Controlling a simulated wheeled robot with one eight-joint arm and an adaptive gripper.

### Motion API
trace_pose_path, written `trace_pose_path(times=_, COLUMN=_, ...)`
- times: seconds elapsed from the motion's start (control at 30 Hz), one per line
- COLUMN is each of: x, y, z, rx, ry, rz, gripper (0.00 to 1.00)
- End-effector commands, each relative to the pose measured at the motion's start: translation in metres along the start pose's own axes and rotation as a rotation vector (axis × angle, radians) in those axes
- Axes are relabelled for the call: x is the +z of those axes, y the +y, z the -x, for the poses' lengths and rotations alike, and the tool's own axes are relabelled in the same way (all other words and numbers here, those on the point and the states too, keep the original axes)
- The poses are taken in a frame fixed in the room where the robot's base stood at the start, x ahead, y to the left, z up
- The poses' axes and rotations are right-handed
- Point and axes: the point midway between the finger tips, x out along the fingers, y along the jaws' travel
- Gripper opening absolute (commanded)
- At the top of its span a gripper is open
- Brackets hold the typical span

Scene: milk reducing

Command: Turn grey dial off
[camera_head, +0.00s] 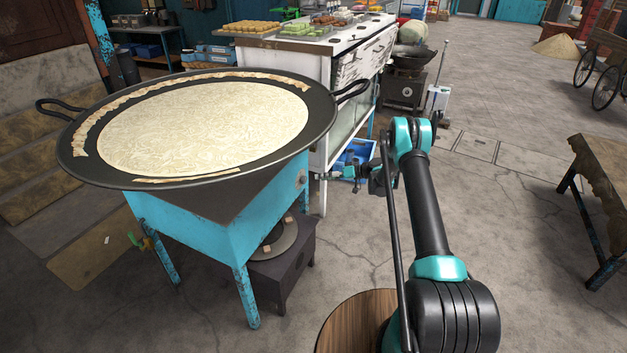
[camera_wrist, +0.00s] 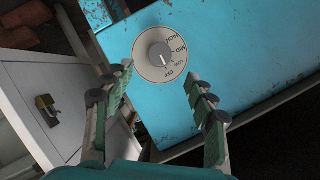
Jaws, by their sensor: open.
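The grey dial (camera_wrist: 161,53) is on the turquoise side of the stove stand (camera_wrist: 240,50) in the wrist view. In the head view my gripper (camera_head: 338,174) is right of the stand and the dial (camera_head: 302,180) shows small.
A wide black pan (camera_head: 70,165) with milk (camera_head: 200,125) rests on the stand, its handle (camera_head: 353,91) jutting above my gripper. A white counter (camera_head: 325,65) is behind. A dark burner (camera_head: 285,265) is underneath. Open floor (camera_head: 530,230) lies to the right.

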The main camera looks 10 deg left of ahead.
Motion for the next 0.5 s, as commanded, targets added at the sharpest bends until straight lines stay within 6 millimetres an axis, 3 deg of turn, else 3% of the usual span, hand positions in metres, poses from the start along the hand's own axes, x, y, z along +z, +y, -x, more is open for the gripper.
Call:
trace_pose_path(times=0.2, x=0.0, y=0.001, z=0.031, rx=0.001, ry=0.001, rz=-0.001, gripper=0.56)
trace_pose_path(times=0.5, x=0.0, y=0.0, z=0.038, rx=0.0, ry=0.0, rz=0.0, gripper=0.56)
